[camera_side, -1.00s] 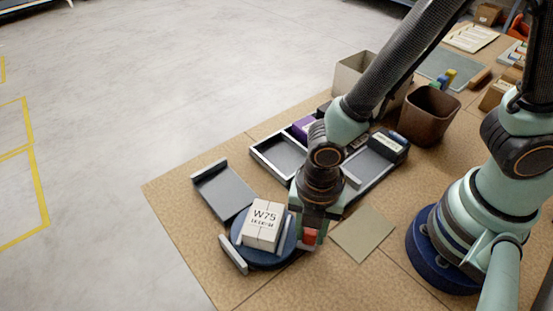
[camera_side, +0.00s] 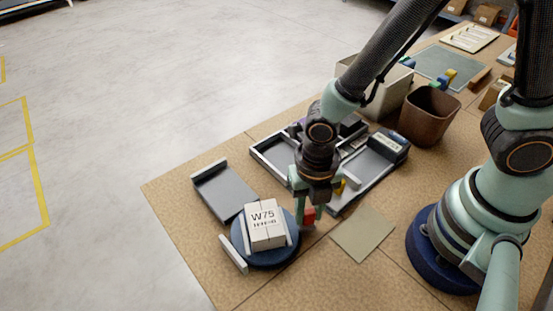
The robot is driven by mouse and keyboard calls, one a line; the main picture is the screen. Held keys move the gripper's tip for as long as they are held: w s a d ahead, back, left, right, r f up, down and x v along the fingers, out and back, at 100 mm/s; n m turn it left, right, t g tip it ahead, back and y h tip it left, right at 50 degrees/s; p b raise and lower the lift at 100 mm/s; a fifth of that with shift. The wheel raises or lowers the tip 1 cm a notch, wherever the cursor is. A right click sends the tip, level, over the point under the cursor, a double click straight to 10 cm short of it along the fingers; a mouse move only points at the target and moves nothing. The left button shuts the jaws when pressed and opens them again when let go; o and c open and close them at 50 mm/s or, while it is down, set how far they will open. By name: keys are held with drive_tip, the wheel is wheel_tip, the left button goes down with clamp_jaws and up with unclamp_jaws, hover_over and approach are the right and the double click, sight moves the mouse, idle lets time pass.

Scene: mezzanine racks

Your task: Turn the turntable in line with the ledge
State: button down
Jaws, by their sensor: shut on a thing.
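The turntable (camera_side: 272,257) is a round blue disc near the front left edge of the table. A white box (camera_side: 266,225) marked W75 lies on it between two light rails. A red handle (camera_side: 309,217) stands at the turntable's right edge. My gripper (camera_side: 307,210) points down there and is shut on the red handle, partly covering it. The ledge looks to be the dark grey plate (camera_side: 226,192) just behind and left of the turntable, with a light bar at its far end. The rails point roughly toward the ledge; exact alignment is hard to tell.
A light bar (camera_side: 233,254) stands at the turntable's front left. A flat olive square (camera_side: 363,234) lies to the right. Grey trays (camera_side: 281,160), a brown bin (camera_side: 430,114) and a pale box (camera_side: 348,72) stand behind. The front of the table is clear.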

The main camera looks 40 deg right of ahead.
drive_tip(key=shift+w+d+n, duration=0.2)
drive_tip(key=shift+w+n, duration=0.25)
drive_tip(key=shift+n, duration=0.15)
drive_tip(key=shift+w+d+n, duration=0.15)
drive_tip(key=shift+w+n, duration=0.25)
drive_tip(key=shift+n, duration=0.2)
drive_tip(key=shift+w+d+n, duration=0.15)
drive_tip(key=shift+w+n, duration=0.85)
drive_tip(key=shift+n, duration=0.3)
drive_tip(key=shift+w, duration=0.2)
drive_tip(key=c, duration=0.6)
unclamp_jaws()
wheel_tip(320, 180, up, 12)
